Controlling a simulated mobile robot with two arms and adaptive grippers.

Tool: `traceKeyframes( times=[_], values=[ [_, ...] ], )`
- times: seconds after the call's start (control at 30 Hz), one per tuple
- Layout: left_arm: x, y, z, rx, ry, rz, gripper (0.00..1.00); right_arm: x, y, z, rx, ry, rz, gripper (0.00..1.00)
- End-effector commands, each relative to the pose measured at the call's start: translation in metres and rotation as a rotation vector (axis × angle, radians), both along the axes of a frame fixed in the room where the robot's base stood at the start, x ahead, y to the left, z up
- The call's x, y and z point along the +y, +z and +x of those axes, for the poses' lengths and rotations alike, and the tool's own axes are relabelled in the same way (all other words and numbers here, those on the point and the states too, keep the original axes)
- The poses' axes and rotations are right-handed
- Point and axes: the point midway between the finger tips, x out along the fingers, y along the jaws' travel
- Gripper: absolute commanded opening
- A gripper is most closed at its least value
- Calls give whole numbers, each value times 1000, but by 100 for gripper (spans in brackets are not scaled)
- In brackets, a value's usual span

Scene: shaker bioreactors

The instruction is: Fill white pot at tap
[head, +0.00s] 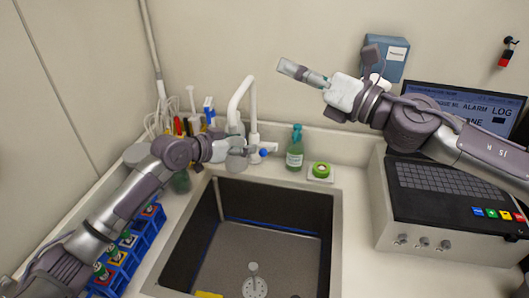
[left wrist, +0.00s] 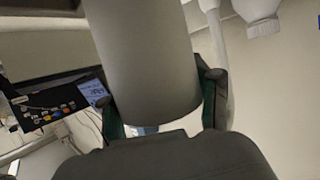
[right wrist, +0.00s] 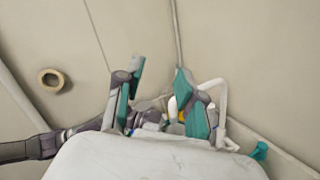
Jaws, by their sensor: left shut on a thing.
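A pale grey, round pot (head: 237,161) is at my left gripper (head: 227,152), behind the sink's back left edge. In the left wrist view the pot (left wrist: 148,60) is a large smooth cylinder, with a finger of the left gripper (left wrist: 160,110) on each side. The gripper is shut on it. The white tap (head: 252,108) arches just above the pot in the head view; whether water runs cannot be seen. My right gripper (head: 308,75) is raised high, right of the tap. Its fingers (right wrist: 157,92) stand apart with nothing held between them in the right wrist view.
The dark sink (head: 265,245) lies below the tap. A blue rack (head: 133,250) is at left, and a bulky console (head: 440,210) fills the right.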

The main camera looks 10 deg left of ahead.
Motion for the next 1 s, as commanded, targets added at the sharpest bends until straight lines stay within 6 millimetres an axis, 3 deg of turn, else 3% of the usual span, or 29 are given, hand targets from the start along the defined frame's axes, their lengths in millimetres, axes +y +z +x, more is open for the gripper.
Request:
traceKeyframes(
  times=[0.1, 0.23, 0.33, 0.47, 0.63, 0.8, 1.0],
  values=[
    [0, 0, 0, 0, 0, 0, 39, -29, 31, 25, 70, -87, 129, 38],
    [0, 0, 0, 0, 0, 0, 39, -62, 54, 51, 177, -169, 290, 38],
    [0, 0, 0, 0, 0, 0, 39, -80, 42, 74, 349, -211, 457, 38],
    [0, 0, 0, 0, 0, 0, 39, -66, -8, 84, 553, -195, 574, 38],
    [0, 0, 0, 0, 0, 0, 39, -36, -89, 80, 823, -160, 707, 38],
    [0, 0, 0, 0, 0, 0, 39, -12, -176, 65, 1112, -150, 870, 38],
    [0, 0, 0, 0, 0, 0, 39, 4, -254, 42, 1372, -168, 1041, 38]
  ],
)
